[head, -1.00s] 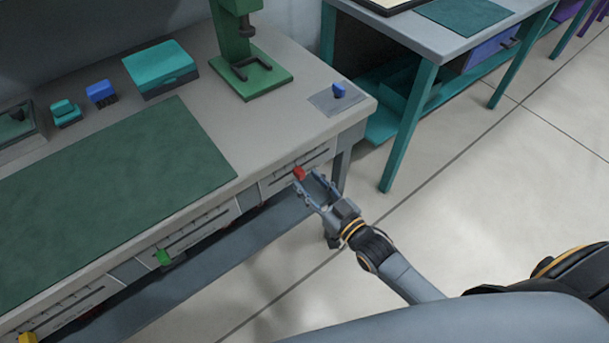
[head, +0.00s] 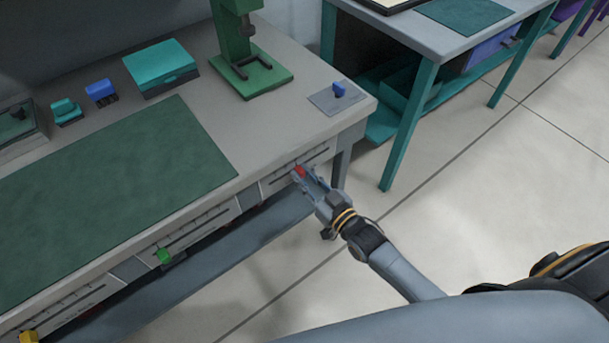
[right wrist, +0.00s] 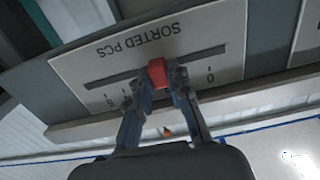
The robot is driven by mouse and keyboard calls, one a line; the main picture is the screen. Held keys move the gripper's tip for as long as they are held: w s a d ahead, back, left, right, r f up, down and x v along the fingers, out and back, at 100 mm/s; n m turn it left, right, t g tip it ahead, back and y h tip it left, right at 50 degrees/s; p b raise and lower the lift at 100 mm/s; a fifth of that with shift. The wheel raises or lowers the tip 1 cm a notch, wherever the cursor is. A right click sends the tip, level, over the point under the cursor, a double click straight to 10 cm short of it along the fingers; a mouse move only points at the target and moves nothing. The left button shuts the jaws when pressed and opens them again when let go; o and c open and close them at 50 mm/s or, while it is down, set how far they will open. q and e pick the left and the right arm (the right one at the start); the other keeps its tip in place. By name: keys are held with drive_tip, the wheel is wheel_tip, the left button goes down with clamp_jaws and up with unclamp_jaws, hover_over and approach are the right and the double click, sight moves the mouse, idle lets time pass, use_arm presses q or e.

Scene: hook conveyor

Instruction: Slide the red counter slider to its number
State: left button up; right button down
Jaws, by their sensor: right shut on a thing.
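The red slider (head: 299,171) sits on the counter panel (head: 280,181) at the right end of the bench front. In the right wrist view the red slider (right wrist: 157,71) is on a dark slot in the white panel (right wrist: 220,40), which reads "SORTED PCS" upside down. A 0 shows right of the slider and a 5 near the slot's left end; other marks are partly hidden by my fingers. My right gripper (head: 307,177) is shut on the red slider, with one finger on each side; it also shows in the right wrist view (right wrist: 158,82). My left gripper is not in view.
A green slider (head: 163,256) and a yellow slider (head: 28,337) sit on other panels along the bench front. The bench top (head: 225,125) overhangs the panels. A teal-legged table (head: 395,140) stands behind to the right. Floor right of my arm is clear.

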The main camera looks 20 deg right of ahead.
sight(274, 181)
drive_tip(key=a, duration=0.1)
drive_tip(key=s+a+p, duration=0.1)
drive_tip(key=a, duration=0.1)
drive_tip(key=s+a, duration=0.1)
drive_tip(key=a, duration=0.1)
drive_tip(key=shift+r+p, duration=0.1)
drive_tip(key=shift+p, duration=0.2)
drive_tip(key=shift+s+a, duration=0.1)
drive_tip(key=shift+a, duration=0.45)
drive_tip(key=shift+d, duration=0.1)
drive_tip(key=c, duration=1.6)
unclamp_jaws()
drive_tip(key=o, duration=0.4)
